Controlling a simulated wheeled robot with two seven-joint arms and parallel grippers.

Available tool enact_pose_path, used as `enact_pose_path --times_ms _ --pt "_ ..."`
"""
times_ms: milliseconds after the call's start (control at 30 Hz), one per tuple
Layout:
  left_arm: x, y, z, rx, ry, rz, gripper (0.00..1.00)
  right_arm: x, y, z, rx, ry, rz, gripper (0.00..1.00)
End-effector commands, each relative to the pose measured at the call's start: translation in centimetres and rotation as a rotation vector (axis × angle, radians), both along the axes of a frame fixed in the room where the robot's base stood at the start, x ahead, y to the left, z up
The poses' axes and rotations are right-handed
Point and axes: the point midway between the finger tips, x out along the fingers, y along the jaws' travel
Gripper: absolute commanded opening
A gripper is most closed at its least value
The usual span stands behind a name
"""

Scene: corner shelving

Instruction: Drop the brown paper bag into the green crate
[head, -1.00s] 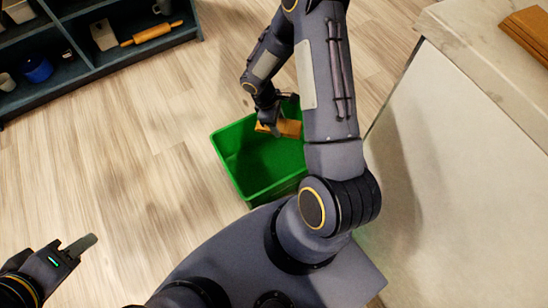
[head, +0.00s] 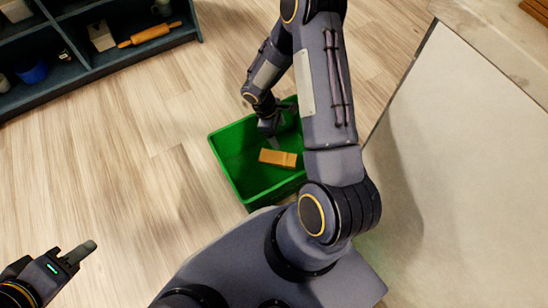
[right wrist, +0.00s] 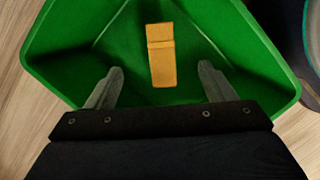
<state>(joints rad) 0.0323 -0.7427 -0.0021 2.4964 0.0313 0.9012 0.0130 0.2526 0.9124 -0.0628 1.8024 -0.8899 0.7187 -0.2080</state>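The brown paper bag (head: 278,158) lies inside the green crate (head: 228,160), apart from my fingers. In the right wrist view the bag (right wrist: 161,55) shows whole, with a folded band across it, and the crate (right wrist: 65,60) surrounds it. My right gripper (head: 274,140) is over the crate. In the right wrist view its two fingers (right wrist: 158,88) are spread wide with nothing between them. My left gripper (head: 82,252) is at the lower left, over the floor and far from the crate; its finger gap is not clear from this angle.
Dark shelving (head: 108,58) stands at the upper left with a rolling pin (head: 150,34) and a blue pot (head: 33,72) on it. A pale counter (head: 470,150) borders the right side. The wooden floor (head: 130,170) left of the crate is clear.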

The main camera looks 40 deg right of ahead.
Motion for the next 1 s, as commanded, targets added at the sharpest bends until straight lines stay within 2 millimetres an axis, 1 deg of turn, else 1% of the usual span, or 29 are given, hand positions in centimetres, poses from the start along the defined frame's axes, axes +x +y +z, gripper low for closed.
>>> enact_pose_path --times_ms 233,300,367,600,700,833,1000 --pt "0.0 0.0 0.0 0.0 0.0 0.0 0.36 0.0 0.0 0.0 0.0 0.0 0.0 0.77" --pt "0.0 0.0 0.2 0.0 0.0 0.0 0.36 0.1 0.0 0.4 -0.001 -0.001 0.0 0.77" --pt "0.0 0.0 0.5 0.0 0.0 0.0 0.36 0.2 0.2 1.0 -0.001 -0.001 0.001 0.77" --pt "0.0 0.0 2.4 0.0 0.0 0.0 0.36 1.2 0.9 5.1 -0.001 -0.004 0.0 0.77" --pt "0.0 0.0 2.9 0.0 0.0 0.0 0.36 1.5 1.2 6.4 -0.001 -0.002 0.002 0.77" --pt "0.0 0.0 3.2 0.0 0.0 0.0 0.36 1.7 1.5 7.3 0.0 -0.001 0.0 0.77" --pt "0.0 0.0 3.2 0.0 0.0 0.0 0.36 1.7 1.5 7.5 0.0 0.0 0.001 0.77"
